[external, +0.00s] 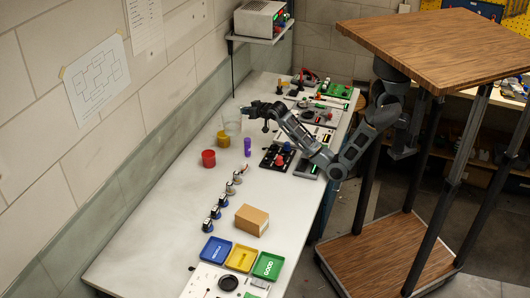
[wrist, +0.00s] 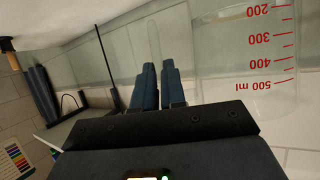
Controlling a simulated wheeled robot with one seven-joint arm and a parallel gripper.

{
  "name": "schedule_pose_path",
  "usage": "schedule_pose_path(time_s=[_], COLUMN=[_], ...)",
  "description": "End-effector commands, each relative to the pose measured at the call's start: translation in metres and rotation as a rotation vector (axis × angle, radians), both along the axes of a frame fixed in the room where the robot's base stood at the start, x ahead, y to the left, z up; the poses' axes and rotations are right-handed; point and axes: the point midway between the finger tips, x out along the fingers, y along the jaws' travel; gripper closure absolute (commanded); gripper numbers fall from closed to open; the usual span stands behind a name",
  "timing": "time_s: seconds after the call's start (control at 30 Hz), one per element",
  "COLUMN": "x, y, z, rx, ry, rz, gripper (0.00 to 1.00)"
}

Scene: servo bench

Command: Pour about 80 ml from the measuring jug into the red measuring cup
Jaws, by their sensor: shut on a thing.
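The measuring jug (wrist: 262,50) is clear, with red ml marks that read upside down in the wrist view. It fills the upper right there, right beside my fingers. My gripper (wrist: 160,72) is shut on the jug, apparently at its clear handle; the exact contact is hard to see. In the external view my gripper (external: 246,111) is over the bench, and the faint jug (external: 233,127) is just below it. I cannot make out any liquid level. The red measuring cup (external: 208,158) stands upright on the bench, nearer the camera and left of the jug.
A yellow cup (external: 223,140) stands between the jug and the red cup. A purple object (external: 247,147) stands to their right. Several knobs, a cardboard box (external: 251,220) and coloured trays (external: 241,257) lie nearer the camera. A shelf (external: 257,38) overhangs the far end.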

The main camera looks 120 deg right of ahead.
Motion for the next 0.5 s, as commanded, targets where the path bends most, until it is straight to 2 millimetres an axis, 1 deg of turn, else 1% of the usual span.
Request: schedule_pose_path(time_s=[0.07,0.2,0.5], x=[0.0066,0.0104,0.0109], y=[0.0072,0.0124,0.0131], z=[0.0010,0.0012,0.0012], rx=[-0.006,-0.009,-0.010], ry=[-0.002,-0.002,-0.002], rz=[0.003,0.001,-0.001], gripper=[1.00,1.00,1.00])
